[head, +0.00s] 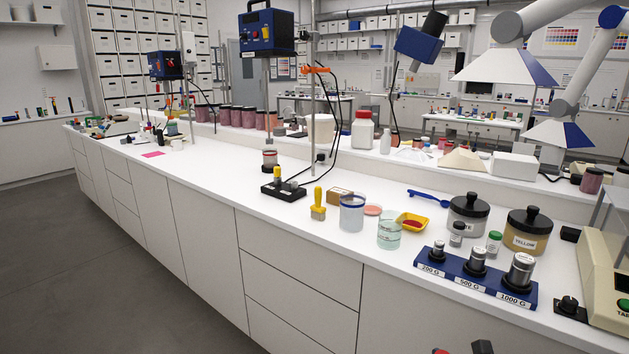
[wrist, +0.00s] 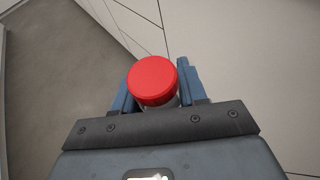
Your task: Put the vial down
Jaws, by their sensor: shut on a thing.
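The vial shows in the wrist view as a round red cap (wrist: 152,80) with a sliver of clear body under it. My gripper (wrist: 156,76) is shut on it, with one blue-grey finger on each side. The rest of the vial's body is hidden below its cap. Behind it are pale cabinet fronts and grey floor, so it is held in front of the counter, not over its top. In the head view only small red and dark bits show at the bottom edge, and I cannot tell which parts they are.
A cream device (head: 606,290) stands at right.

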